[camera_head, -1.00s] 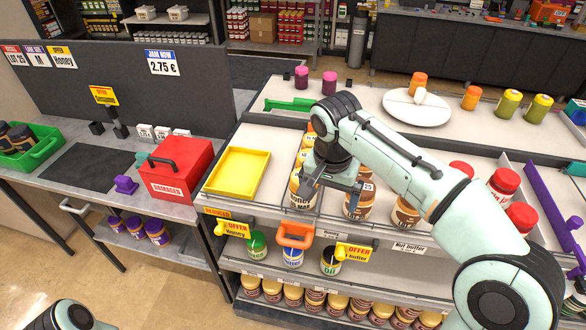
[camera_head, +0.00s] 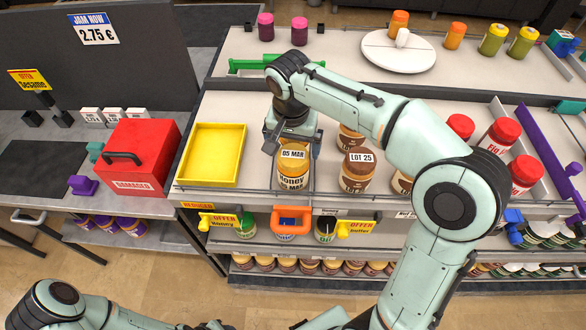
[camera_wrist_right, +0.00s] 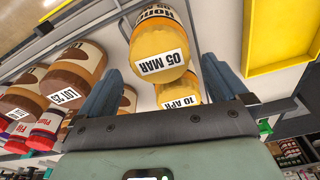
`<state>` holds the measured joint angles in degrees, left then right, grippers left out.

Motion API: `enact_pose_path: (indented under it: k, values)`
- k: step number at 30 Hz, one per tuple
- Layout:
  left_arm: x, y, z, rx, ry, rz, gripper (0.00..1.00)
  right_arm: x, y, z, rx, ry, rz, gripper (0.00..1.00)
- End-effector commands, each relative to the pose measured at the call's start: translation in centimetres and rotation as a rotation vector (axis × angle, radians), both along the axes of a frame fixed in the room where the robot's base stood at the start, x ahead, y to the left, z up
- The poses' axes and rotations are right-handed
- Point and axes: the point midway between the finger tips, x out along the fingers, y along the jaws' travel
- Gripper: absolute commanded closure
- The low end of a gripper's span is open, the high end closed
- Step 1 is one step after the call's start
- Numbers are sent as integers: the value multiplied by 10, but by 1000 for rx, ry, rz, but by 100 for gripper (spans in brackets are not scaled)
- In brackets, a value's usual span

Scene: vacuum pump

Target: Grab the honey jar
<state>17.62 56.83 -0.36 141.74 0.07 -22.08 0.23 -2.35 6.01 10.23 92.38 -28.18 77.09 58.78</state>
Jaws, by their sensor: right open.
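The honey jar (camera_head: 292,172) has a yellow lid marked "05 MAR" and stands upright at the front of the shelf. It also shows in the right wrist view (camera_wrist_right: 161,48), ahead of the jaws. My right gripper (camera_head: 293,138) is open, above and behind the jar in the head view, its fingers spread wider than the jar. In the right wrist view the jar lies between the finger lines (camera_wrist_right: 163,85), with no clear contact. A second yellow-lidded jar marked "10 APR" (camera_wrist_right: 179,93) is partly hidden behind it. My left gripper is not clearly seen.
A brown-lidded jar marked "LOT 25" (camera_head: 357,170) stands close to the right. A yellow tray (camera_head: 213,154) lies to the left, with a red box (camera_head: 138,157) beyond it. An orange-handled item (camera_head: 291,219) hangs at the shelf edge below.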

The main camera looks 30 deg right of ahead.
Motion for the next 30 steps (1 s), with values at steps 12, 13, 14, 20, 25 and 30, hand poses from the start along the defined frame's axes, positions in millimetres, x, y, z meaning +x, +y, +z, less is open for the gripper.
enact_pose_path:
  k: [12,13,14,20,25,30]
  values:
    - [-4,0,-5,0,4,0,57,-3,0,-47,0,3,0,0]
    - [-5,0,-6,0,4,0,57,-2,-1,-51,0,3,-1,0]
    - [-5,0,-6,0,4,0,57,-2,-1,-53,0,3,-1,0]
    - [-5,0,-6,0,4,0,57,-1,-1,-58,0,-1,-1,0]
    - [-5,0,-6,0,4,0,57,0,-1,-58,0,-1,-1,20]
    - [-5,0,-6,0,4,0,57,0,-1,-57,0,-4,-1,64]
